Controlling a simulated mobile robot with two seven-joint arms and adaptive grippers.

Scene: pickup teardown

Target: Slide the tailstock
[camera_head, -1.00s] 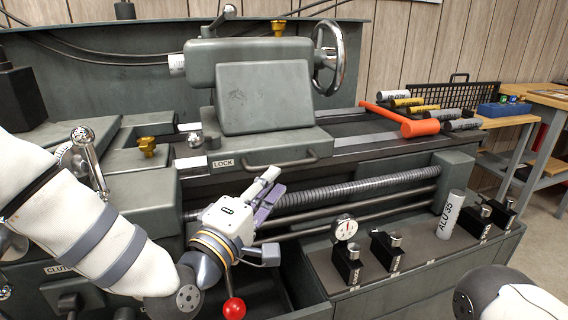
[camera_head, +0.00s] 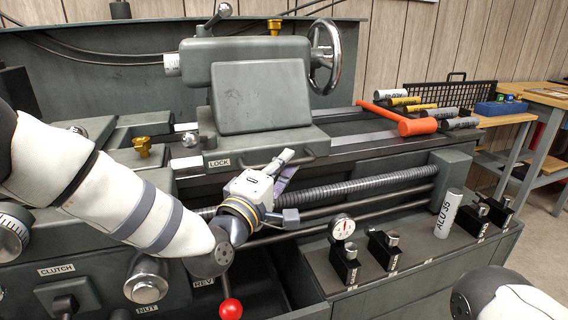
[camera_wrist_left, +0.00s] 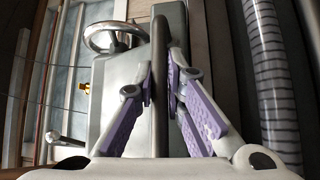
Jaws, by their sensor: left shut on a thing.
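The grey tailstock (camera_head: 258,95) sits on the lathe bed with its chrome handwheel (camera_head: 327,57) at the right. A LOCK label (camera_head: 219,163) marks its base, and a dark bar handle (camera_head: 313,160) runs along the base's front. My left gripper (camera_head: 286,160) is at this handle, in front of the base. In the left wrist view the purple-padded fingers (camera_wrist_left: 161,85) are shut on the handle, with the tailstock and its handwheel (camera_wrist_left: 112,38) beyond. The fingers partly hide the handle. My right gripper is out of frame; only part of my right arm shows at the lower right.
The lead screw (camera_head: 370,183) runs below the handle. A dial gauge (camera_head: 342,228), several black holders and an ALU 35 cylinder (camera_head: 448,214) stand on the lower ledge.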

